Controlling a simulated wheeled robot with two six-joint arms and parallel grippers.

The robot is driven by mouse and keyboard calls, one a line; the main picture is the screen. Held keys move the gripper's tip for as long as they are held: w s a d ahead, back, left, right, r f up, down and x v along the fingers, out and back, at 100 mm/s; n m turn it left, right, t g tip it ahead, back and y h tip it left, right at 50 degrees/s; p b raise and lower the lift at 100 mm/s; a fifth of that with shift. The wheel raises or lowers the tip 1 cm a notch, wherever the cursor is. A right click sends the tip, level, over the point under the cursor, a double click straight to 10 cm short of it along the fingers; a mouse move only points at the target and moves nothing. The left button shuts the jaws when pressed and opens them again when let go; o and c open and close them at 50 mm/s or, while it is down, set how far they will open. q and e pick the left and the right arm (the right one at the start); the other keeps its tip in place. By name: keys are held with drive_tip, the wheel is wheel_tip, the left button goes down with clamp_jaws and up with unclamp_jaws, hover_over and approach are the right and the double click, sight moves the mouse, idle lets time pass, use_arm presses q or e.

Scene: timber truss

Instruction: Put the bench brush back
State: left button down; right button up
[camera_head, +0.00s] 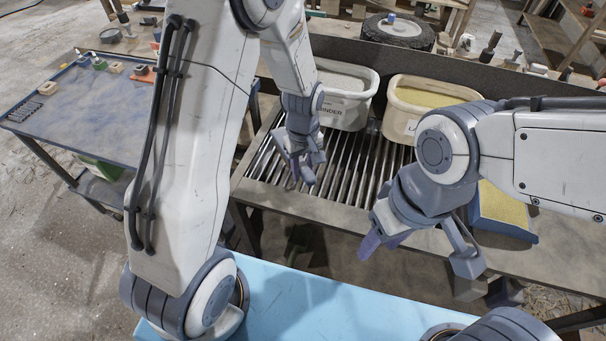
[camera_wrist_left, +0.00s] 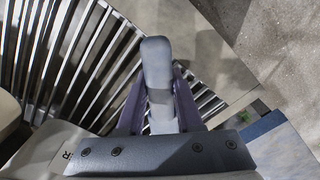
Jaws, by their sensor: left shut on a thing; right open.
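My left gripper (camera_head: 299,168) is shut on a grey-blue, rounded handle, which I take to be the bench brush (camera_wrist_left: 157,70). In the left wrist view the handle stands up between the two purple fingers of the left gripper (camera_wrist_left: 160,105). The brush's bristles cannot be made out. The left gripper is over the left part of the slatted metal grate (camera_head: 345,180); whether the brush touches the slats I cannot tell. My right gripper (camera_head: 420,252) is open and empty, its fingers wide apart, over the bench's front edge.
A white bin (camera_head: 347,117) and a cream bin with yellowish contents (camera_head: 398,122) stand at the back of the grate. A blue-edged block with a yellow top (camera_head: 503,208) lies right of the right gripper. A blue-topped cart (camera_head: 85,105) with small parts stands at left.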

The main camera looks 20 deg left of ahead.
use_arm(q)
drive_tip(key=shift+f, duration=1.35)
drive_tip(key=shift+f, duration=0.1)
drive_tip(key=c, duration=0.6)
unclamp_jaws()
drive_tip(key=shift+o, duration=0.2)
wheel_tip(320, 180, up, 12)
drive_tip(key=shift+d, duration=0.1)
drive_tip(key=s+d+r+m, duration=0.2)
drive_tip(key=s+d+m, duration=0.1)
drive_tip(key=s+m, duration=0.2)
drive_tip(key=s+d+r+m, duration=0.2)
drive_tip(key=s+m, duration=0.3)
drive_tip(key=s, duration=0.4)
drive_tip(key=s+d+r+m+h, duration=0.1)
drive_tip(key=s+d+r+m, duration=0.1)
drive_tip(key=s+m, duration=0.4)
drive_tip(key=shift+s+d+r, duration=0.25)
drive_tip(key=shift+s+d, duration=0.6)
drive_tip(key=shift+s, duration=0.15)
